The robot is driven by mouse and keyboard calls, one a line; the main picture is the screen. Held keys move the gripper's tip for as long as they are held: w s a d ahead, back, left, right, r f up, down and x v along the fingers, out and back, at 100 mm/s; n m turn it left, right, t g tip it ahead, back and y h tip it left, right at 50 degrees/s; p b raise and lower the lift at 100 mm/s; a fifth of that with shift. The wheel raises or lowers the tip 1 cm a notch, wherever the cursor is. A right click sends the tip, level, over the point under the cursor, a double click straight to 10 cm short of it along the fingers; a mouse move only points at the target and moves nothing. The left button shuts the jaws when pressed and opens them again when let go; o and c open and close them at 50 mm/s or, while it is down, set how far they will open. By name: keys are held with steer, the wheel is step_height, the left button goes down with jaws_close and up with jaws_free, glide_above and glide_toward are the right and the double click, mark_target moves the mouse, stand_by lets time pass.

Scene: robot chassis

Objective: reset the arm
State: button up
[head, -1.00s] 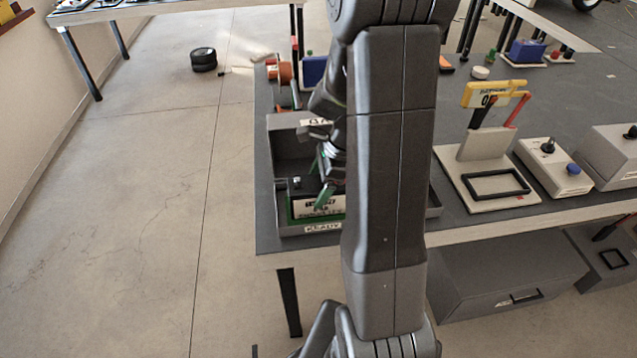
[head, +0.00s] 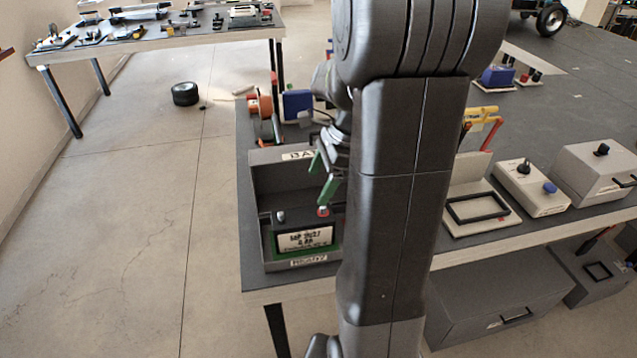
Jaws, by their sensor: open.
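My arm stands upright through the middle of the head view and hides part of the bench behind it. My gripper (head: 323,181) shows just left of the arm, with green fingers apart and nothing between them. It hangs above a grey tray (head: 262,172). A battery (head: 305,237) with a pale label and two terminals sits in the near part of the tray, by the "READY" label. The gripper is clear of the battery, above and behind it. The right side of the tray is hidden behind my arm.
The bench also holds a fixture with a black frame (head: 478,207), a switch box (head: 530,187) and a grey box (head: 598,171) on the right. An orange spool (head: 262,106) and a blue block (head: 297,104) stand behind the tray.

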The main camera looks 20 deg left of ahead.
mark_target(302, 217)
steer(key=x, duration=1.2)
steer(key=shift+w+a+r, duration=0.1)
steer(key=shift+a+r, duration=0.05)
steer(key=shift+r, duration=0.8)
